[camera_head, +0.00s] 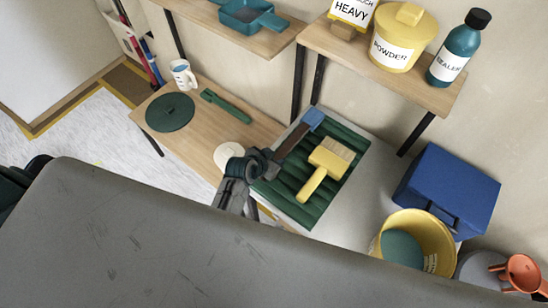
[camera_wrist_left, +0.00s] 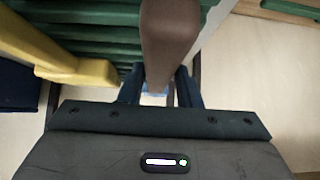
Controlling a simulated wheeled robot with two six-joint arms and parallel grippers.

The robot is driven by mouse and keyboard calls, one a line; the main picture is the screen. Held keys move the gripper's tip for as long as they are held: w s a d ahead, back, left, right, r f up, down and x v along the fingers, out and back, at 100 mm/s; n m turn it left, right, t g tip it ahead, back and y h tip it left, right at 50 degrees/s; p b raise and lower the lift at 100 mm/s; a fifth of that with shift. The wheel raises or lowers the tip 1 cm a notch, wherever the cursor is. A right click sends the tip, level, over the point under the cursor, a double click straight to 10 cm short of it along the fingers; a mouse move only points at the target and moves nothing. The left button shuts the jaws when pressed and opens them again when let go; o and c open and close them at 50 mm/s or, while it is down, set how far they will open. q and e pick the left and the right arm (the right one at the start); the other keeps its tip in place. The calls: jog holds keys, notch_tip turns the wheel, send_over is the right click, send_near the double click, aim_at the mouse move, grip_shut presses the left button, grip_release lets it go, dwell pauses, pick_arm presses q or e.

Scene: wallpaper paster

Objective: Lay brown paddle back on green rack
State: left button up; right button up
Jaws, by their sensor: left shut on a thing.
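The brown paddle (camera_head: 292,141) is seen in the head view with a blue end (camera_head: 313,118). My left gripper (camera_head: 268,160) is shut on it at its lower left end. In the left wrist view the brown paddle (camera_wrist_left: 170,38) rises large between the fingers of my left gripper (camera_wrist_left: 160,88). The green ribbed rack (camera_head: 345,136) lies in a pale tray, below and beside the paddle; its ribs also show in the left wrist view (camera_wrist_left: 95,35). I cannot tell whether the paddle touches the rack. My right gripper is not in view.
A yellow brush (camera_head: 322,172) lies on the rack, close to the paddle. A blue box (camera_head: 447,190) and yellow bucket (camera_head: 436,237) stand to the right. A wooden bench (camera_head: 190,130) with a green disc (camera_head: 170,112) is at left. Shelves (camera_head: 330,55) overhang the back.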

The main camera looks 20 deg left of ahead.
pick_arm(q)
jog(key=shift+f+b, duration=0.3)
jog(key=shift+f, duration=0.25)
jog(key=o, duration=1.2)
jog(key=b+v, duration=0.2)
jog(key=v, duration=0.7)
jog(key=shift+s+a, duration=0.15)
jog(key=shift+s, duration=0.05)
jog(key=shift+s+a+r, duration=0.15)
jog(key=shift+s+r, duration=0.25)
jog(key=shift+r, duration=0.2)
